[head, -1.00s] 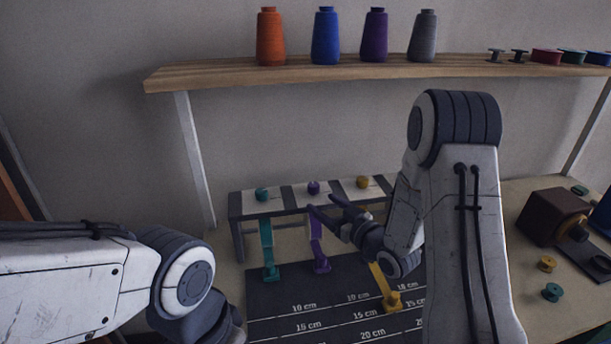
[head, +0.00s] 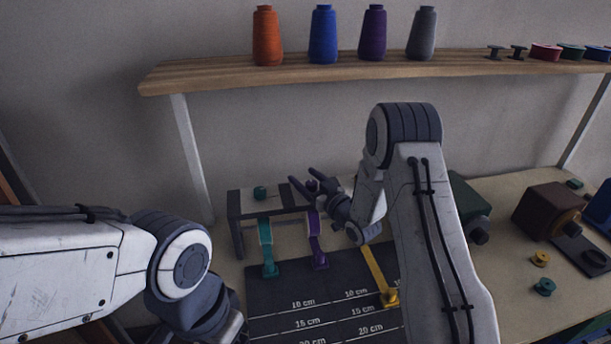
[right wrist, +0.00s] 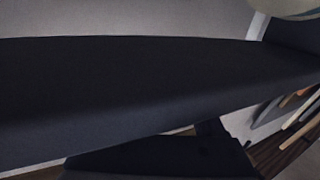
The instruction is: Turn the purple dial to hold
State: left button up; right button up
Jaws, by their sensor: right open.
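The purple dial (head: 312,186) sits on top of the low striped bench (head: 234,207) and is partly hidden by my right gripper. My right gripper (head: 303,177) is open, with its two dark fingers reaching left around the dial in the head view; I cannot tell whether they touch it. A purple strap (head: 314,232) hangs from the bench below the dial to a purple foot on the dark mat. The dial's markings cannot be read. The right wrist view is mostly filled by a dark surface close up, and the dial cannot be made out there. My left gripper is out of view.
Teal (head: 266,240) and yellow (head: 376,270) straps run down to the measuring mat (head: 280,292). A wooden shelf (head: 200,76) with thread cones is above. Dark machines stand at right.

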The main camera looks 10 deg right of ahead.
jog(key=shift+w+a, duration=0.1)
jog(key=shift+w, duration=0.05)
grip_shut()
jog(key=shift+f, duration=0.1)
